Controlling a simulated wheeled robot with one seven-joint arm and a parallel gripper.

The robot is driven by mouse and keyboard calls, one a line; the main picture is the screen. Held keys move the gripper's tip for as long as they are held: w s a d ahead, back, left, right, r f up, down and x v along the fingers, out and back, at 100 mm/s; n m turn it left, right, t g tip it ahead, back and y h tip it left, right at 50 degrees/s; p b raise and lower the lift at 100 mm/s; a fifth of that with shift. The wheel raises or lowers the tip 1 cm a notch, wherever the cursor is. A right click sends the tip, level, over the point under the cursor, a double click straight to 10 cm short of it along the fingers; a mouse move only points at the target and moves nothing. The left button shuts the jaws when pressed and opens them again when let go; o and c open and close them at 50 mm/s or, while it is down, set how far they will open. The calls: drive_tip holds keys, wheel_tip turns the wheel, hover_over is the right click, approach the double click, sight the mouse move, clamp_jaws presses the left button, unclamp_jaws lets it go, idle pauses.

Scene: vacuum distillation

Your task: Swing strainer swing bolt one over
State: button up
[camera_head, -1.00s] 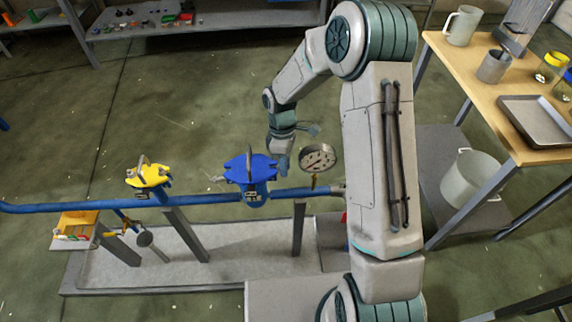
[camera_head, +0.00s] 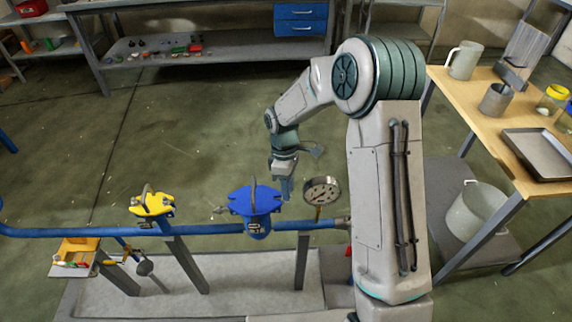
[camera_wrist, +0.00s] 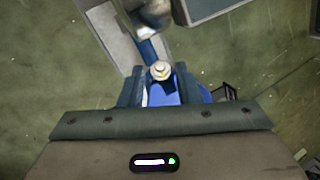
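The strainer with a blue lugged cover (camera_head: 256,203) sits on the blue pipe, with a dark handle arching over the cover. A small bolt-like part (camera_head: 220,212) sticks out at its left side. My gripper (camera_head: 285,188) points down just right of the cover, between it and the pressure gauge (camera_head: 322,190). In the wrist view my gripper's fingers (camera_wrist: 160,93) stand apart, with blue surface showing between them. A pale round bolt-like head (camera_wrist: 160,70) shows at the fingertips; I cannot tell whether they touch it.
The blue pipe (camera_head: 200,229) runs left to a yellow-topped fitting (camera_head: 152,205) above a grey tray (camera_head: 225,287). A wooden table (camera_head: 490,125) with a jug and metal tray stands at right. A shelf (camera_head: 200,72) stands behind. Floor between is clear.

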drive_tip(key=v, duration=1)
drive_tip(key=shift+r, duration=0.25)
